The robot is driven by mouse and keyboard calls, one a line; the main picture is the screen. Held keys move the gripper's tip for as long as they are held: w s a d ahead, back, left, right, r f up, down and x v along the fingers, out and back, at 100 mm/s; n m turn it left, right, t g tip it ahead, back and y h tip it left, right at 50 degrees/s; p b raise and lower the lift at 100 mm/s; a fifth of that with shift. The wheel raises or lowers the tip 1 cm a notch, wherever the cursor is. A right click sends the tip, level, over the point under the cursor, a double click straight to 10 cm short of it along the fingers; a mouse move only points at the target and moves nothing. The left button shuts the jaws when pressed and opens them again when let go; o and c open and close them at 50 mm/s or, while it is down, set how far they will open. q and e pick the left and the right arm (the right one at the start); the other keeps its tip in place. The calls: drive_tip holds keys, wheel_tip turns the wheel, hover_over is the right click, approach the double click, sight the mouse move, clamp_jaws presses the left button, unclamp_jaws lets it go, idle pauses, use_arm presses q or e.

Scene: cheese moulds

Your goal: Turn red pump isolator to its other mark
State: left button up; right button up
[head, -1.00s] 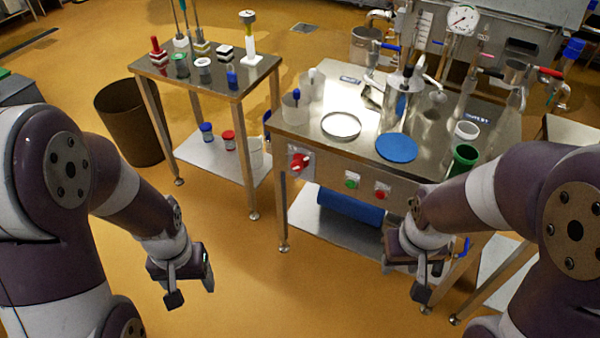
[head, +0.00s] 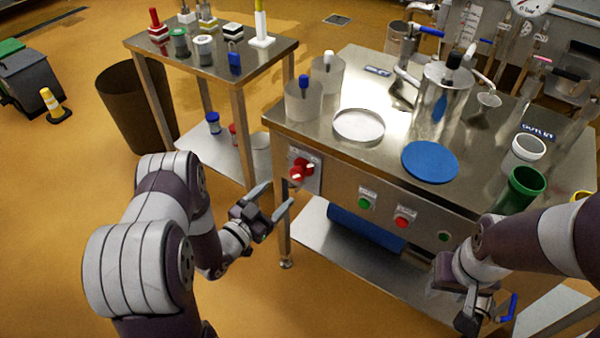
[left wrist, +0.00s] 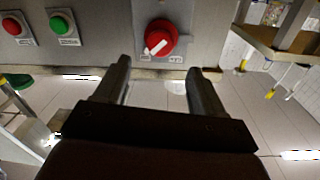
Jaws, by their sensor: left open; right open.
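The red pump isolator (head: 301,171) is a rotary knob on a grey plate at the left end of the steel bench's front panel. In the left wrist view the red isolator (left wrist: 160,38) shows a white pointer bar slanting across it, with small marks below that are too small to read. My left gripper (head: 272,202) is open and empty, just left of and below the knob and apart from it. In the left wrist view its two fingers (left wrist: 158,75) point toward the knob, with a clear gap. My right gripper (head: 488,318) is low in front of the bench, away from the isolator.
A green button (head: 365,203) and a red button (head: 402,222) sit on the same panel, right of the isolator. The bench leg (head: 284,230) stands below the isolator. A side table (head: 262,62) stands behind left. A brown bin (head: 135,110) is beside it.

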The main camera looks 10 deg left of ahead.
sight(295, 176)
use_arm(q)
drive_tip(key=b+x, duration=0.1)
drive_tip(key=x, duration=0.8)
drive_tip(key=shift+w+d, duration=0.1)
drive_tip(key=shift+w, duration=0.25)
drive_tip(key=shift+c, duration=0.3)
drive_tip(key=shift+f, duration=0.1)
drive_tip(key=c, duration=0.8)
